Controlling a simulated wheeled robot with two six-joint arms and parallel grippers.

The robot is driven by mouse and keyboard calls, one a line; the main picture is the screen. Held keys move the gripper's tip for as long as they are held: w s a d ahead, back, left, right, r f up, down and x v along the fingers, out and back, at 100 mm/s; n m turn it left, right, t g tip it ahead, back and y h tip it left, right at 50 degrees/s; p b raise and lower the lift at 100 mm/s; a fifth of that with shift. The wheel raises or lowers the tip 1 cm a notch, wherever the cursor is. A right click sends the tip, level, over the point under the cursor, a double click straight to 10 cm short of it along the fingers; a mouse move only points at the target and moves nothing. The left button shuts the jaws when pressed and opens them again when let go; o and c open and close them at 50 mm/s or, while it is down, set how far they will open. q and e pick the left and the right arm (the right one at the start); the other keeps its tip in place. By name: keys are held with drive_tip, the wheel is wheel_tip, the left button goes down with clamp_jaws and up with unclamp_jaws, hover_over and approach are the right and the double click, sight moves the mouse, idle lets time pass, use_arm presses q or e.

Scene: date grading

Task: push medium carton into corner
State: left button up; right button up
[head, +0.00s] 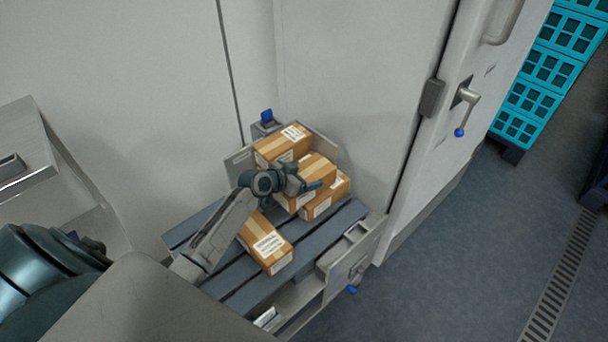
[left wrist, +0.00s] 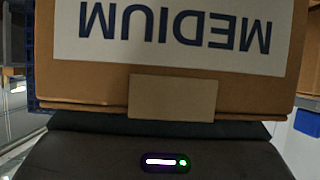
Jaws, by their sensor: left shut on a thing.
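The medium carton (left wrist: 80,85) is brown and fills the top of the left wrist view, with its white MEDIUM label upside down there. In the head view it appears to be the carton (head: 318,166) in the stack, partly hidden by my gripper. My left gripper (head: 312,186) is shut on it, at the carton's near side. The corner is formed by two upright grey panels (head: 323,142) behind the cartons. My right gripper is out of view.
Another carton (head: 281,148) sits at the back, and one (head: 335,198) sits to the right. A labelled carton (head: 267,246) lies in front on the slatted grey deck (head: 240,296). Walls stand close behind.

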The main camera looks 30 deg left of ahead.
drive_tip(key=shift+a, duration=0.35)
use_arm(q)
drive_tip(key=shift+f, duration=0.1)
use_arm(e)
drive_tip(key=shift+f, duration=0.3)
use_arm(q)
drive_tip(key=o, duration=1.5)
drive_tip(key=shift+c, duration=0.2)
drive_tip(key=shift+f, duration=0.1)
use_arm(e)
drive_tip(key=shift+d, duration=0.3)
use_arm(q)
drive_tip(key=b+v, duration=0.1)
drive_tip(key=v, duration=0.8)
drive_tip(key=shift+s+a+b, duration=0.1)
drive_tip(key=shift+s+b, duration=0.15)
drive_tip(key=shift+b, duration=0.1)
drive_tip(key=shift+v, duration=0.75)
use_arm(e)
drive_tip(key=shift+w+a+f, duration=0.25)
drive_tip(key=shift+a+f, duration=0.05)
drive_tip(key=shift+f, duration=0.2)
